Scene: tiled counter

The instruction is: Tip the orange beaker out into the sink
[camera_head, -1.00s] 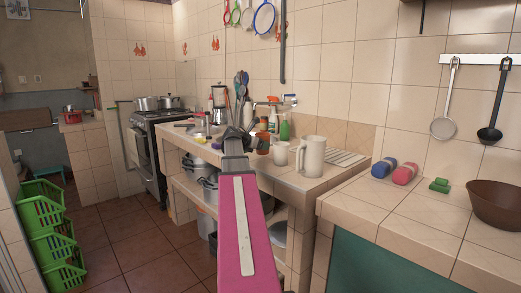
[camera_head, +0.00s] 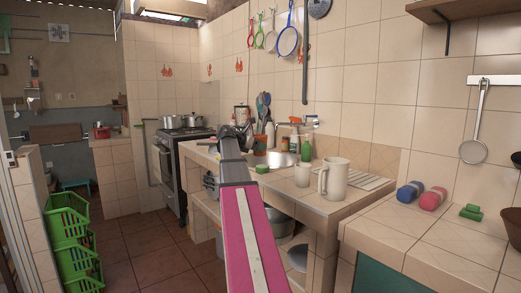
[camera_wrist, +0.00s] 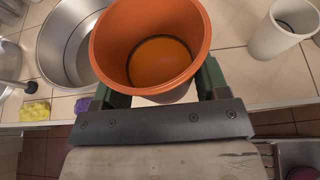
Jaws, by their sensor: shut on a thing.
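My gripper (camera_wrist: 160,95) is shut on the orange beaker (camera_wrist: 110,60), with a green finger on each side of it. The wrist view looks into its open mouth. A brighter orange disc shows at the bottom; I cannot tell if it is liquid. In the head view the beaker (camera_head: 261,142) is partly hidden by my gripper (camera_head: 238,135). The round metal sink (camera_head: 283,158) is set in the tiled counter, partly hidden by my arm. In the wrist view the sink (camera_wrist: 52,58) lies left of the beaker, which overlaps its edge in the picture.
A white cup (camera_head: 303,175) and a white pitcher (camera_head: 335,179) stand right of the sink. A green sponge (camera_head: 262,169) lies near it. A green bottle (camera_head: 306,148) stands by the wall. Blue (camera_head: 409,191) and red (camera_head: 433,198) rolls lie on the nearer counter.

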